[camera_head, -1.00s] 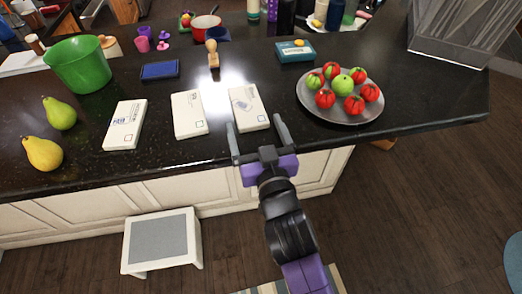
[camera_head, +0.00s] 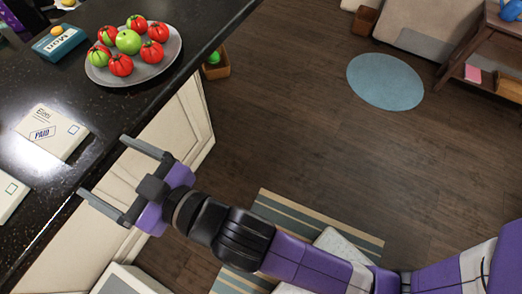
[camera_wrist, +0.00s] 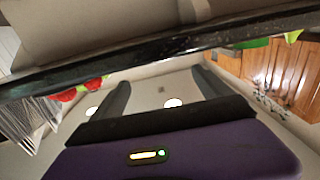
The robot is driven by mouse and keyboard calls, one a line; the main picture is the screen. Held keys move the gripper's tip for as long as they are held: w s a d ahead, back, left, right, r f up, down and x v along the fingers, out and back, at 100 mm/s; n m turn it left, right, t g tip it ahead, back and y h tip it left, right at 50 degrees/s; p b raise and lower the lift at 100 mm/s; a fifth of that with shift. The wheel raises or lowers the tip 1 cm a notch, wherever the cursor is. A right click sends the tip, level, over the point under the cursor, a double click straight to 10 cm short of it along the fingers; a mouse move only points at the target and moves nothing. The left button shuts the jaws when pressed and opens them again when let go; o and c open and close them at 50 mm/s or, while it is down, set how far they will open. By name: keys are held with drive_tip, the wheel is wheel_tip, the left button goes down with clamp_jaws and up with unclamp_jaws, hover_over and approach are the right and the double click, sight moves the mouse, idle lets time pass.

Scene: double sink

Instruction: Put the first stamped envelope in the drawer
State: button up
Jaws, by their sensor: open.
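A white envelope with a "PAID" stamp (camera_head: 52,135) lies flat on the dark counter in the head view, near its front edge. A second white envelope (camera_head: 8,194) is cut off at the left edge of the picture; no stamp shows on its visible part. My gripper (camera_head: 101,165) is open and empty, its two grey fingers pointing toward the counter, apart from the stamped envelope. In the wrist view both fingers (camera_wrist: 160,100) are spread with nothing between them. No drawer can be made out for certain in either view.
A grey plate (camera_head: 167,62) of red and green tomatoes and a teal box (camera_head: 58,43) stand on the counter (camera_head: 110,110). Cream cabinet fronts (camera_head: 187,125) lie below its edge. The wood floor to the right is open, with a striped rug (camera_head: 290,215) and a round blue rug (camera_head: 385,80).

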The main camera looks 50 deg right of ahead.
drive_tip(key=s+d+f+m+g+h, duration=0.1)
drive_tip(key=s+d+f, duration=0.3)
drive_tip(key=s+d, duration=0.6)
drive_tip(key=s+d+f+m+g+h, duration=0.1)
drive_tip(key=s+d+f+h, duration=0.3)
drive_tip(key=s+d, duration=0.7)
drive_tip(key=s+f+m, duration=0.1)
drive_tip(key=s, duration=0.5)
drive_tip(key=shift+s+d+m+h, duration=0.15)
drive_tip(key=shift+s+m+h, duration=0.15)
drive_tip(key=shift+s+m, duration=0.1)
drive_tip(key=shift+o, duration=0.5)
drive_tip(key=shift+s+d+r, duration=0.15)
drive_tip(key=shift+s+d, duration=0.05)
drive_tip(key=shift+s, duration=0.1)
